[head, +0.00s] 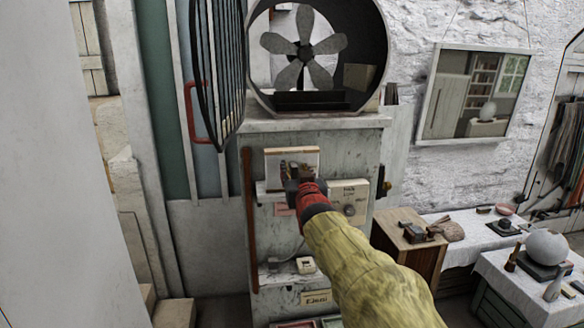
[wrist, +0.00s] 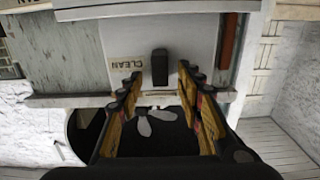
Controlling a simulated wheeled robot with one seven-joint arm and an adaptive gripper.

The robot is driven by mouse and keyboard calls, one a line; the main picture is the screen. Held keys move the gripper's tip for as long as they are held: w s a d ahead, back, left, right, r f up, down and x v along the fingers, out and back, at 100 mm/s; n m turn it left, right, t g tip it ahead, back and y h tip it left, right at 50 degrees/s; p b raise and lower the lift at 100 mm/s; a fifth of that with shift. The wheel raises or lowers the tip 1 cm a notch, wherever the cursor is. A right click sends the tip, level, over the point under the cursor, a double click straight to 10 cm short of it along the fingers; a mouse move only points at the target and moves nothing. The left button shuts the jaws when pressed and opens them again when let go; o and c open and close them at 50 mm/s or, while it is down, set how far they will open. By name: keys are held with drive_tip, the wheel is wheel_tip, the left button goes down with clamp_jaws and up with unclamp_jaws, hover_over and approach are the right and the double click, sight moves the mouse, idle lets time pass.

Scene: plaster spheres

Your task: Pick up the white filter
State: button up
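A white square panel, which looks like the white filter (head: 278,157), shows on the front of the pale cabinet below the fan, partly hidden behind my gripper (head: 296,172). In the wrist view a white panel, apparently the same filter (wrist: 190,35), has a dark upright block like a handle (wrist: 160,67) and a "CLEAN" label (wrist: 126,78). My gripper (wrist: 160,85) is open there, with one finger on each side of the dark block. I see gaps between the block and both fingers. I cannot tell how far the fingertips are from the panel.
A round housing with a grey fan (head: 303,45) stands on the cabinet (head: 255,125). Its barred door (head: 217,70) hangs open at the left. A white box with a knob (head: 349,195) is right of my gripper. A wooden crate (head: 408,250) and white-covered tables (head: 480,240) are at the right.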

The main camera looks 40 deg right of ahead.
drive_tip(key=shift+x, duration=0.75)
drive_tip(key=shift+c, duration=0.2)
clamp_jaws()
